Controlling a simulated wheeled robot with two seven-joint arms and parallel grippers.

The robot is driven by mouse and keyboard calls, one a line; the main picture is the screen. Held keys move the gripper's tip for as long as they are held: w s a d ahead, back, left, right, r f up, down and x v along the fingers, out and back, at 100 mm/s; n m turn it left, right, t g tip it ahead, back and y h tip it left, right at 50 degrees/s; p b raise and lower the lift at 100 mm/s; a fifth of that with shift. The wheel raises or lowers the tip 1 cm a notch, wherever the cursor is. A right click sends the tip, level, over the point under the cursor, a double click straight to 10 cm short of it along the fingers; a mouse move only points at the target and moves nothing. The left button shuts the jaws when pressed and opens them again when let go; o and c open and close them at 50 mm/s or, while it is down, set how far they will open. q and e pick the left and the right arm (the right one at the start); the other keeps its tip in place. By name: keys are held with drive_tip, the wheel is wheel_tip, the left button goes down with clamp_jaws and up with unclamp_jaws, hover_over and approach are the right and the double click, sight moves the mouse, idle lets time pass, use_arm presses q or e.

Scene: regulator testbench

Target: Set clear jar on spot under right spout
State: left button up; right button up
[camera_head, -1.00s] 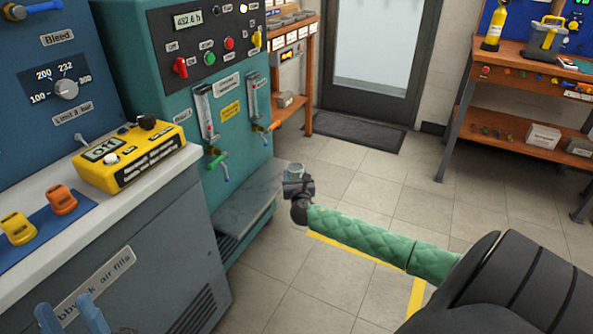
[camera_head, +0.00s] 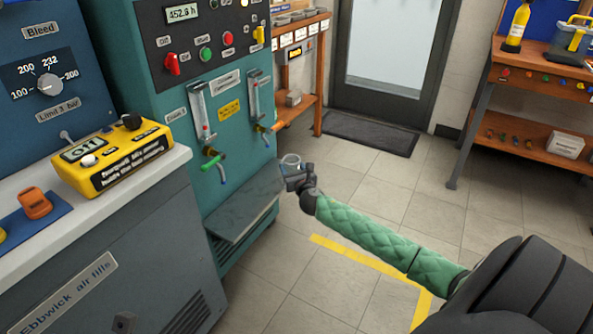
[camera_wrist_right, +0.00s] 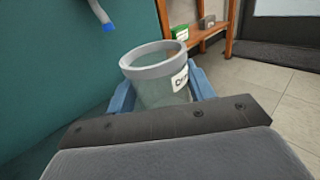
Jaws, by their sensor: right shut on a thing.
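The clear jar (camera_head: 290,161) is held upright in my right gripper (camera_head: 296,175), beside the right edge of the teal machine. In the right wrist view the jar (camera_wrist_right: 158,88) has a grey rim and a white label, partly cut off from sight; blue fingers (camera_wrist_right: 160,100) are on both sides of it. The right spout (camera_head: 275,151) hangs below the orange valve on the machine, up and left of the jar. One blue-tipped spout (camera_wrist_right: 108,26) shows above left of the jar in the wrist view. My left gripper is out of view.
The teal machine has a grey ledge (camera_head: 243,212) low at its front, bare where it shows. The left spout (camera_head: 223,177) hangs below a green valve. A counter with a yellow meter (camera_head: 112,155) stands at left. Open tiled floor lies right.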

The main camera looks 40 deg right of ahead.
drive_tip(key=shift+w+a+f+b, duration=0.1)
drive_tip(key=shift+w+a+b, duration=0.15)
drive_tip(key=shift+w, duration=0.35)
drive_tip(key=shift+w+a+b, duration=0.2)
drive_tip(key=shift+w, duration=0.4)
drive_tip(key=shift+w+a+f+b, duration=0.1)
drive_tip(key=shift+w+a+b, duration=0.15)
drive_tip(key=shift+w, duration=0.35)
drive_tip(key=shift+w+a+b, duration=0.2)
drive_tip(key=shift+w+a, duration=0.05)
drive_tip(key=shift+w, duration=0.3)
drive_tip(key=shift+w+a+b, duration=0.2)
drive_tip(key=shift+w+a, duration=0.05)
drive_tip(key=shift+w, duration=0.55)
drive_tip(key=shift+w+a+f, duration=0.2)
drive_tip(key=shift+w+a, duration=0.05)
drive_tip(key=shift+w, duration=0.25)
drive_tip(key=shift+w+a+f, duration=0.2)
drive_tip(key=shift+w+a, duration=0.05)
drive_tip(key=shift+w, duration=0.25)
drive_tip(key=shift+f, duration=0.2)
drive_tip(key=shift+f, duration=0.2)
drive_tip(key=o, duration=1.1)
